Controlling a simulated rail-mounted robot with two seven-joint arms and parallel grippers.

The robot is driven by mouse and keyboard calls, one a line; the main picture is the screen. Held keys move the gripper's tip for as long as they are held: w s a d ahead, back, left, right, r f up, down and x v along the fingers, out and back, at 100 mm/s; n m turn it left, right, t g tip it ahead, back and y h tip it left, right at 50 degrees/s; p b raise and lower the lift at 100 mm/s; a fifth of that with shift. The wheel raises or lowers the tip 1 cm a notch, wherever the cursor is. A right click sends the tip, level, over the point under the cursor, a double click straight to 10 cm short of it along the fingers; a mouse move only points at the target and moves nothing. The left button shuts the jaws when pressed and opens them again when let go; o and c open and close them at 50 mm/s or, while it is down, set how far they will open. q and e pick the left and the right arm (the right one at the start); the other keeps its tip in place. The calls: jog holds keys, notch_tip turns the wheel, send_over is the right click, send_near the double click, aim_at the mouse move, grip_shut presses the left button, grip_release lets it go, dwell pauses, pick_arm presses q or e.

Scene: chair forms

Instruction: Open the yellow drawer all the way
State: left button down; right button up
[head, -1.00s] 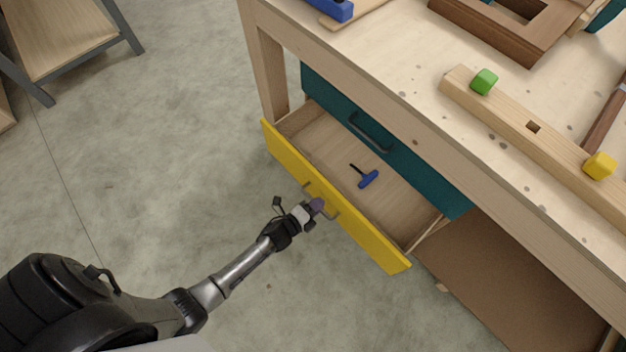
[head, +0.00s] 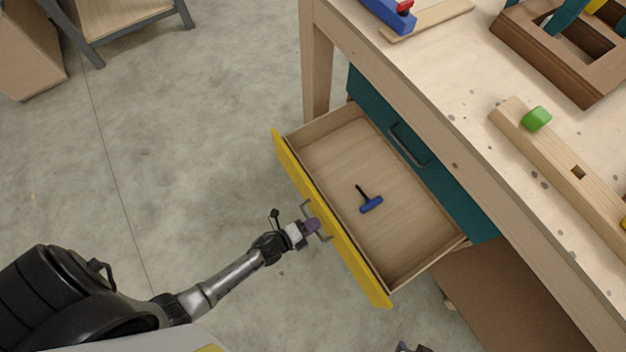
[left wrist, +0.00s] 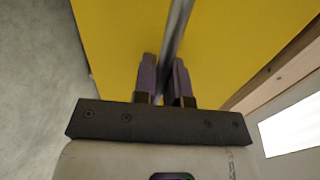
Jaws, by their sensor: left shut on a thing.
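The yellow drawer (head: 345,247) is pulled well out from under the workbench in the head view, and its wooden inside shows. My left gripper (head: 314,226) is shut on the drawer's grey bar handle (head: 308,210), at the middle of the yellow front. In the left wrist view the two purple fingers (left wrist: 164,80) stand on either side of the handle bar (left wrist: 176,32), with the yellow front (left wrist: 225,45) behind. A dark part at the bottom edge of the head view may belong to my right arm; its gripper cannot be made out.
A blue-handled tool (head: 371,204) lies in the drawer. A teal drawer (head: 375,110) with its own handle is closed behind it. The workbench top (head: 450,75) holds a wooden beam (head: 560,150) with a green block (head: 537,119). The floor left of the drawer is clear.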

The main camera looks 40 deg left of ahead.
pick_arm(q)
jog(key=c, duration=1.2)
grip_release()
jog(key=p+v, duration=0.4)
jog(key=v, duration=0.9)
jog(key=shift+s+a+r, duration=0.1)
jog(key=shift+s+a, duration=0.15)
jog(key=shift+s, duration=0.1)
